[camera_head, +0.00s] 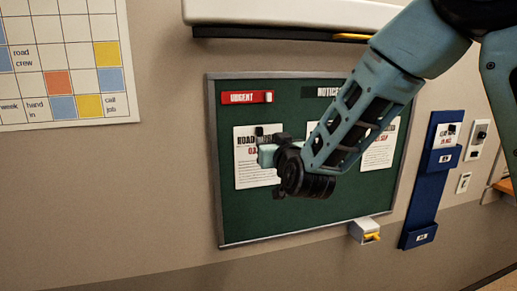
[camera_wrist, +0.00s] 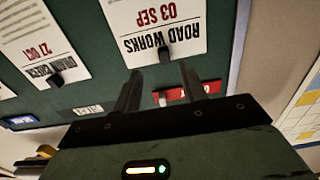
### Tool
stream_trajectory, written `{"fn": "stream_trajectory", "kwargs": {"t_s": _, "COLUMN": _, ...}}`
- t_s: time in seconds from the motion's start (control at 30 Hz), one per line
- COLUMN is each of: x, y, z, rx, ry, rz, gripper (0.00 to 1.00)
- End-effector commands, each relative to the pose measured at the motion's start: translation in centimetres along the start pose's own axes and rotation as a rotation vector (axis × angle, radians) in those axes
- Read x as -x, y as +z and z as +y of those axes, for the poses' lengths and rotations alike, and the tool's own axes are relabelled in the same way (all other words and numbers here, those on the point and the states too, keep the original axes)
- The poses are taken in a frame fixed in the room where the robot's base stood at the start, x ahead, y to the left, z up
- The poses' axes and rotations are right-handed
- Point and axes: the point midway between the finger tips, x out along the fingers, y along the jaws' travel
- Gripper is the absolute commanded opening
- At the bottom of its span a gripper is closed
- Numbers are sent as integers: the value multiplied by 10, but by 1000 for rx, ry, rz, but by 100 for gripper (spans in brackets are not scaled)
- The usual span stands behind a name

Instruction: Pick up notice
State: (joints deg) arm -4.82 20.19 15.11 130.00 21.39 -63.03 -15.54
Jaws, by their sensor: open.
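A white notice headed "ROAD WORKS 03 SEP" (camera_head: 258,172) hangs on the left of a green board, held at its top by a small black clip or magnet (camera_wrist: 165,52). The same notice (camera_wrist: 160,20) appears upside down in the wrist view. My gripper (camera_wrist: 160,72) is open, its two dark fingers pointing at the notice's top edge, with the black piece between their lines. No contact is visible. In the head view my gripper (camera_head: 278,150) covers part of the notice's right side. Another notice, "27 OCT" (camera_wrist: 42,45), hangs beside it.
The green board (camera_head: 290,215) has a grey frame, a red "URGENT" label (camera_head: 242,97) and a third notice (camera_head: 378,152), partly behind my arm. A blue wall holder (camera_head: 417,200) and small box (camera_head: 363,230) are right. A white ledge (camera_head: 290,13) juts above.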

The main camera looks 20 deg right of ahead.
Motion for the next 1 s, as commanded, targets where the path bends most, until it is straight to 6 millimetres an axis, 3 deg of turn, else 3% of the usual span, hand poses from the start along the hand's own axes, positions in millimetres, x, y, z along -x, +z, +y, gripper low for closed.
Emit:
{"fn": "stream_trajectory", "kwargs": {"t_s": 0.27, "x": -17, "y": -2, "z": -1, "rx": 0, "ry": 0, "rz": -1, "gripper": 42}}
{"fn": "stream_trajectory", "kwargs": {"t_s": 0.7, "x": -62, "y": -3, "z": -6, "rx": 0, "ry": 0, "rz": -2, "gripper": 42}}
{"fn": "stream_trajectory", "kwargs": {"t_s": 1.0, "x": -64, "y": -1, "z": -6, "rx": 0, "ry": 0, "rz": 0, "gripper": 39}}
